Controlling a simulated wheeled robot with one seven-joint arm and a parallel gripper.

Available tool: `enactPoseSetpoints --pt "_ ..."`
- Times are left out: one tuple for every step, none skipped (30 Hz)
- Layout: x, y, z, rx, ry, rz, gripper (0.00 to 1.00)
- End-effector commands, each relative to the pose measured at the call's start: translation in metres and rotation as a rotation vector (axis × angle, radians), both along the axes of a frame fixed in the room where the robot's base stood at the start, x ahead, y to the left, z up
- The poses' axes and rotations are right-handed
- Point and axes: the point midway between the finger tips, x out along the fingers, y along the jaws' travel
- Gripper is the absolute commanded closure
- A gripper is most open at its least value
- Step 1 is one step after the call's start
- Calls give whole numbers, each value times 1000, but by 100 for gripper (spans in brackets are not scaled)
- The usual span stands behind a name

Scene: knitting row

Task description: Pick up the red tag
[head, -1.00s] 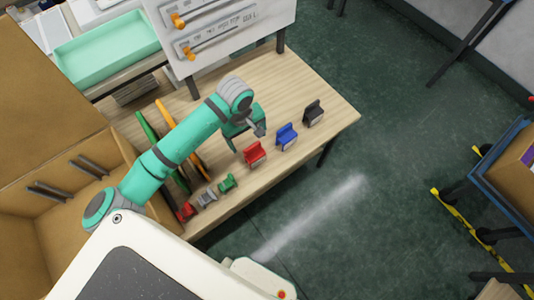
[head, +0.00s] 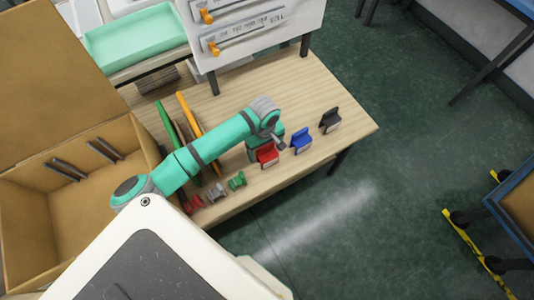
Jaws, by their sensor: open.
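The red tag (head: 267,154) is a small red piece with a pale lower front. It stands near the front edge of the wooden table, at the left of a row with a blue one and a black one. My gripper (head: 276,142) is at the end of the teal arm, over the red tag in the picture and just behind or above it. It is open. The wrist and hand hide its fingertips, so I cannot tell whether they touch the tag.
The blue tag (head: 301,140) stands close to the right, the black tag (head: 330,119) beyond it. Small red (head: 192,205), grey (head: 215,193) and green (head: 237,181) pieces lie to the left. A white board (head: 255,30) stands behind; an open cardboard box (head: 75,215) is at left.

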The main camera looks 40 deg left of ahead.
Motion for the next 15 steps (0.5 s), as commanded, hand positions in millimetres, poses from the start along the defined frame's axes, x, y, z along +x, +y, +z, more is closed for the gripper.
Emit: enactPoseSetpoints --pt "0 0 -6 -1 1 1 20" --pt "0 0 -8 -1 1 1 20" --pt "0 0 -11 -1 0 1 20" --pt "0 0 -12 -1 0 0 20" --pt "0 0 -13 -1 0 0 20" --pt "0 0 -14 -1 0 0 20" --pt "0 0 -14 -1 0 0 20" --pt "0 0 -14 0 -1 0 20" --pt "0 0 -14 0 -1 0 20" --pt "0 0 -14 0 -1 0 20" --pt "0 0 -14 0 -1 1 20" --pt "0 0 -14 0 0 1 24" --pt "0 0 -14 0 0 0 31" --pt "0 0 -14 0 0 -1 39" --pt "0 -1 -14 0 0 -2 48"
